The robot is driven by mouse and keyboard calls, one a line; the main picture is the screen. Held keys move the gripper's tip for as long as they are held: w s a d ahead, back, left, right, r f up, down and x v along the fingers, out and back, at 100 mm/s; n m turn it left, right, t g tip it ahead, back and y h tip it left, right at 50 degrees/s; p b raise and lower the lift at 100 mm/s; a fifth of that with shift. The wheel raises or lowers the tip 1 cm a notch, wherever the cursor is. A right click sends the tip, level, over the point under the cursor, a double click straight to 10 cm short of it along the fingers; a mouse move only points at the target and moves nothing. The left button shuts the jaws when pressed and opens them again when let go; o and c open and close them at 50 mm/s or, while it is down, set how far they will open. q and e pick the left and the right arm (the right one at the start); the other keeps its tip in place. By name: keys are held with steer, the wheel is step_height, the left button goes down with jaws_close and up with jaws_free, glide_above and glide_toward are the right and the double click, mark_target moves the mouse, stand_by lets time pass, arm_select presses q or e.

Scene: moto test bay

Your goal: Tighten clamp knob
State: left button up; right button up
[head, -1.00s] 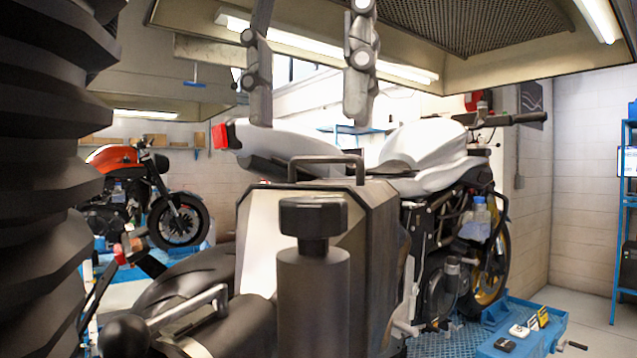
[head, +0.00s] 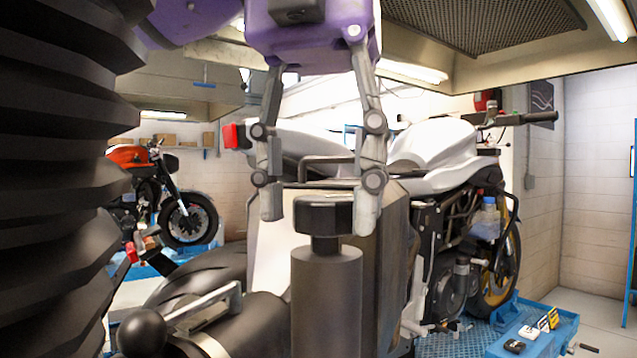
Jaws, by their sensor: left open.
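A black flat-topped knob (head: 322,216) stands on a dark grey cylinder (head: 326,300) in the lower middle of the head view. My left gripper (head: 319,212) hangs from above with its fingers pointing down. It is open, one finger at each side of the knob's cap in the picture. Whether the fingers touch the cap I cannot tell. A black ball-shaped knob (head: 142,332) on a metal lever (head: 203,306) is at the lower left. My right gripper is out of view.
A white motorcycle (head: 432,152) stands behind the knob on a blue lift (head: 522,338). An orange motorcycle (head: 130,156) is at the back left. A dark hard case (head: 395,240) is close behind the cylinder. A ventilation hood (head: 500,78) hangs above.

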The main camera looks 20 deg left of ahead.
arm_select(q)
steer(key=shift+c, duration=0.3)
steer(key=shift+d, duration=0.1)
steer(key=c, duration=1)
steer(key=shift+m, duration=0.5)
steer(key=m, duration=0.3)
steer(key=shift+w+m, duration=0.1)
steer(key=shift+m, duration=0.3)
steer(key=m, duration=0.4)
steer(key=shift+m, duration=0.3)
steer(key=m, duration=0.6)
steer(key=shift+w+d, duration=0.1)
steer(key=shift+d, duration=0.05)
steer(key=m, duration=0.6)
steer(key=shift+d+m, duration=0.15)
steer(key=shift+m, duration=0.25)
